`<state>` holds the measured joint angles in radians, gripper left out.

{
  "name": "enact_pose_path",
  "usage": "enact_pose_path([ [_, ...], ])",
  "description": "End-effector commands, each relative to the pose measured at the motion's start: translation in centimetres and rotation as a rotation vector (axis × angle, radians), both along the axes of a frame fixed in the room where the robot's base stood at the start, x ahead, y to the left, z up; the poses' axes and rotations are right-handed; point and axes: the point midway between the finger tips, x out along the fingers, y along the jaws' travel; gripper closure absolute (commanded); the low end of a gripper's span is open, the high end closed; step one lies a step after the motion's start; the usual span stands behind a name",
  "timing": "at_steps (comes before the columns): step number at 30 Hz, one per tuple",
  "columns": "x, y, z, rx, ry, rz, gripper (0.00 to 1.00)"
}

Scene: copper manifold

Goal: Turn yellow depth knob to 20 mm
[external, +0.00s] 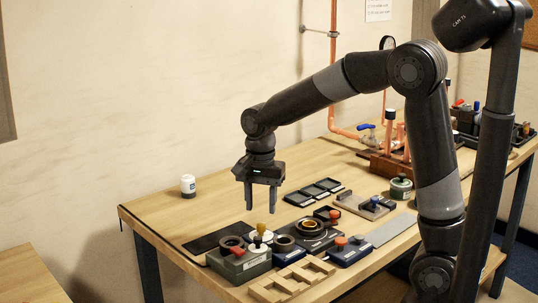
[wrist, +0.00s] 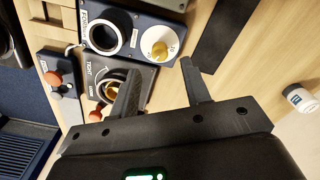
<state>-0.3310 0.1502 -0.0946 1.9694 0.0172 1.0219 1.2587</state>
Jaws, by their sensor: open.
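The yellow depth knob (external: 260,229) stands upright on a white round dial near the front of the bench. In the wrist view the yellow knob (wrist: 159,48) shows on its white dial, on a dark panel beside a dark ring with a white rim (wrist: 103,34). The dial has small marks, too small to read surely. My gripper (external: 261,209) points down above the knob, its two fingers apart and empty. In the wrist view my gripper (wrist: 158,68) has its fingertips near the panel's edge, with the knob just beyond the gap between them. No contact shows.
A grey box with a red knob (external: 237,251) stands close by the dial. A white jar (external: 188,185) stands at the back left. Copper pipes (external: 394,135) rise farther back.

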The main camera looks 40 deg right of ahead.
Motion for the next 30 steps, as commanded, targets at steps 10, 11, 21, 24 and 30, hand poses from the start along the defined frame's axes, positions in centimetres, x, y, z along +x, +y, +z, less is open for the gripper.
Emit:
enact_pose_path([
  [10, 0.0, 0.0, 5.2, 0.0, -0.001, 0.0, 0.57],
  [11, 0.0, 0.0, 5.3, 0.0, -0.001, 0.0, 0.57],
  [21, 0.0, 0.0, 5.5, -0.001, 0.001, 0.001, 0.57],
  [24, 0.0, 0.0, 5.5, -0.001, 0.001, 0.001, 0.57],
  [30, -0.9, -0.8, 6.3, 0.007, -0.021, 0.041, 0.57],
])
